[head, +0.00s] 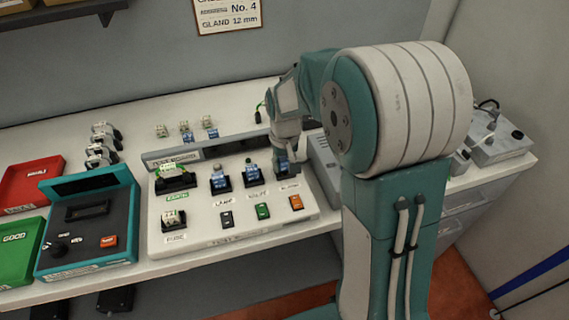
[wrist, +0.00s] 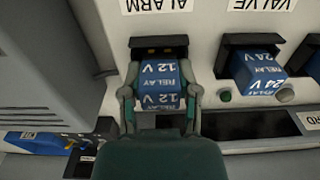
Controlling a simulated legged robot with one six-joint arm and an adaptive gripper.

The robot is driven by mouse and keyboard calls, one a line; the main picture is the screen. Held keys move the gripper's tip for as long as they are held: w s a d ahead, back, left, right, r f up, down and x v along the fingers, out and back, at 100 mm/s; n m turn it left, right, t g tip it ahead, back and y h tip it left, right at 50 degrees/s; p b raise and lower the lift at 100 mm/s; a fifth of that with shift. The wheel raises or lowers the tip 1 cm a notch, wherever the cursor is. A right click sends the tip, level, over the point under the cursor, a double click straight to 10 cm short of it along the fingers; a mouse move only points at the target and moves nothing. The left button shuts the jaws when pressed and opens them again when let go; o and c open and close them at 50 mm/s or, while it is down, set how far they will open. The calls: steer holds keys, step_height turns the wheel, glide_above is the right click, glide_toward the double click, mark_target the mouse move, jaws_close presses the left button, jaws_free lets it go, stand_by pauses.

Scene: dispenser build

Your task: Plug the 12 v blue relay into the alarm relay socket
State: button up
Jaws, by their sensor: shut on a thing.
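The 12 V blue relay (wrist: 161,86) is between the two fingers of my gripper (wrist: 159,77) in the wrist view. My gripper is shut on it. The relay is at the alarm socket (wrist: 146,46), a black holder below the upside-down ALARM label (wrist: 155,5). Brass-coloured contacts of the socket show just beyond the relay's far edge. I cannot tell how deep the relay sits. In the head view, my gripper (head: 288,165) is over the right end of the white panel (head: 190,240) and largely hides the relay and socket.
A 24 V blue relay (wrist: 258,72) stands in the valve socket close beside. A lamp relay (head: 220,180) stands further left. Spare relays (head: 185,131) lie behind the panel. A teal tester (head: 105,257), a red tray (head: 30,172) and a green tray (head: 22,270) occupy the left.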

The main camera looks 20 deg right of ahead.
steer(key=shift+s+f, duration=0.25)
steer(key=shift+f, duration=0.35)
steer(key=o, duration=0.9)
steer(key=shift+o, duration=0.8)
steer(key=shift+w+f, duration=0.1)
steer(key=shift+w, duration=0.1)
steer(key=shift+o, duration=1.3)
steer(key=shift+w+r, duration=0.1)
steer(key=shift+r, duration=0.1)
steer(key=shift+r, duration=0.1)
